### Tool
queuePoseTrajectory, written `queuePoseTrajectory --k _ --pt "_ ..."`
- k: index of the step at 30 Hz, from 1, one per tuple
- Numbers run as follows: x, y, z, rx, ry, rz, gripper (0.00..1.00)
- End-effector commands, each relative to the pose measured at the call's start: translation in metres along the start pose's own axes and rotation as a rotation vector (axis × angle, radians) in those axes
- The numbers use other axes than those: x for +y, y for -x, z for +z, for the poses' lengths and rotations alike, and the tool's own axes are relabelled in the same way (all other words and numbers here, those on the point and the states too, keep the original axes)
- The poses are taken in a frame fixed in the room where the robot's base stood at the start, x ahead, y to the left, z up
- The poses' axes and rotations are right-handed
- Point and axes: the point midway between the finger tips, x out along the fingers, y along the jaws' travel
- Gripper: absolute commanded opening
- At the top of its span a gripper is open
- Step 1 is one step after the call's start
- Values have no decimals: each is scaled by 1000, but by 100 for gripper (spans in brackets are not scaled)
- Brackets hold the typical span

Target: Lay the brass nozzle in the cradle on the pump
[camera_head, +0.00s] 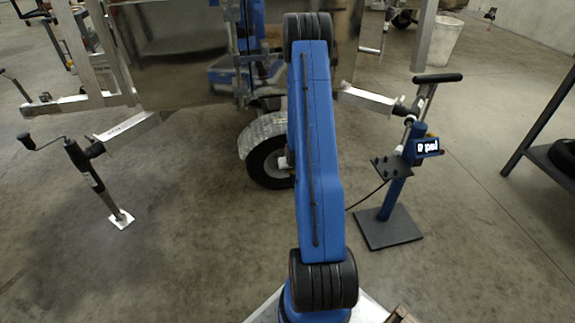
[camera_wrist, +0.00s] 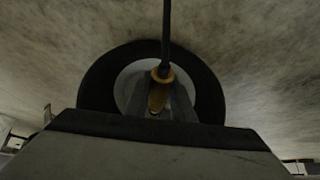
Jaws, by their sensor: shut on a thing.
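In the wrist view my gripper (camera_wrist: 159,103) is shut on the brass nozzle (camera_wrist: 158,90), with a finger on each side. A dark hose (camera_wrist: 166,35) runs from the nozzle to the top of the picture. A wheel with a black tyre (camera_wrist: 97,84) and pale hub is behind the nozzle; I cannot tell whether they touch. In the head view the blue pump (camera_head: 396,190) stands upright on a dark base plate, right of my arm. Its display reads 0 psi. A small dark bracket (camera_head: 390,167), apparently the cradle, sticks out on its left and looks empty. My arm hides the gripper and nozzle there.
In the head view the trailer's wheel (camera_head: 266,165) stands partly behind my arm. A jack stand (camera_head: 93,182) is at the left. A thin hose (camera_head: 368,196) runs from the pump behind my arm. A dark shelf (camera_head: 535,150) stands at the right. Floor around the pump is mostly clear.

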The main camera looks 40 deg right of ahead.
Motion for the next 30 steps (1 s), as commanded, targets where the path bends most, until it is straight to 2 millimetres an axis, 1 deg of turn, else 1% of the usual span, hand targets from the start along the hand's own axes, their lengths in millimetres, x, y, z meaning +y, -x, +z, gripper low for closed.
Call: queuePoseTrajectory --k 30 --pt "0 17 28 0 0 0 0"
